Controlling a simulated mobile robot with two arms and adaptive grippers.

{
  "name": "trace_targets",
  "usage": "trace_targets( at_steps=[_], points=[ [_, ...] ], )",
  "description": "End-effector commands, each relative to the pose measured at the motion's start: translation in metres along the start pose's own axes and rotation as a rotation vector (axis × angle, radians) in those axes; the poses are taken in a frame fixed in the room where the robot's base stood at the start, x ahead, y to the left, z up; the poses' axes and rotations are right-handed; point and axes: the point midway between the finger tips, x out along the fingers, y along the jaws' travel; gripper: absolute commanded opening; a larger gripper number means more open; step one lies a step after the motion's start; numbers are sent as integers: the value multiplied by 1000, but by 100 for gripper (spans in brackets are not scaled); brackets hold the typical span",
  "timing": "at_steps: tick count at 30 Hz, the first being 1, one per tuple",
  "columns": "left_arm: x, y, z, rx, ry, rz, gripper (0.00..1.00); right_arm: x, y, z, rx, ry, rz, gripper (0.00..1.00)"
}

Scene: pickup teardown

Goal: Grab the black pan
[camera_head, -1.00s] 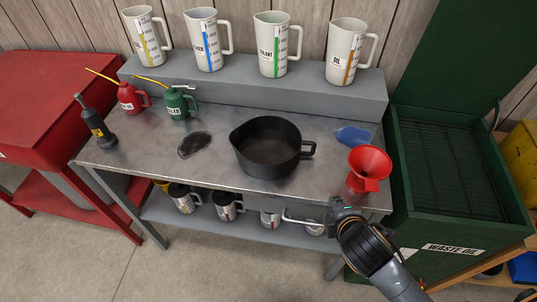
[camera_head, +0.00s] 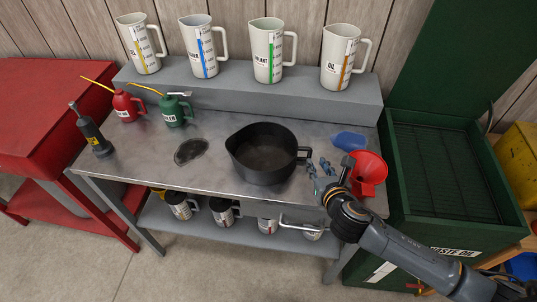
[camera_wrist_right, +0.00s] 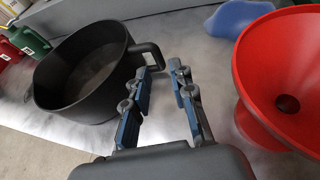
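The black pan (camera_head: 264,168) stands upright on the metal workbench, with its pouring lip to the left and its handle (camera_head: 304,154) to the right. My right gripper (camera_head: 318,166) is just right of the handle, beside the red funnel. In the right wrist view the black pan (camera_wrist_right: 82,75) is at the left, its handle (camera_wrist_right: 150,54) just ahead of the left finger. The right gripper (camera_wrist_right: 161,72) is open there, with nothing between its fingers. My left gripper is in no view.
The red funnel (camera_head: 369,172) stands close to the right gripper, and a blue cloth (camera_head: 350,141) lies behind. Measuring jugs (camera_head: 268,50) line the shelf (camera_head: 240,95). A green waste oil bin (camera_head: 440,200) stands right.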

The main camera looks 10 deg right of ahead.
Motion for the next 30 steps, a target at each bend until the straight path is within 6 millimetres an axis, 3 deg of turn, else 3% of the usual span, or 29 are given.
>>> trace_targets(
  at_steps=[3,11,21,30],
  points=[
    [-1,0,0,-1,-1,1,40,15,0,0,1,0,-1,24],
    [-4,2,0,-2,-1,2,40,31,1,1,2,1,-1,24],
    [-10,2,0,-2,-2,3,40,71,3,0,3,1,-1,24],
    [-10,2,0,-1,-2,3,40,74,4,0,2,1,1,24]
  ],
)
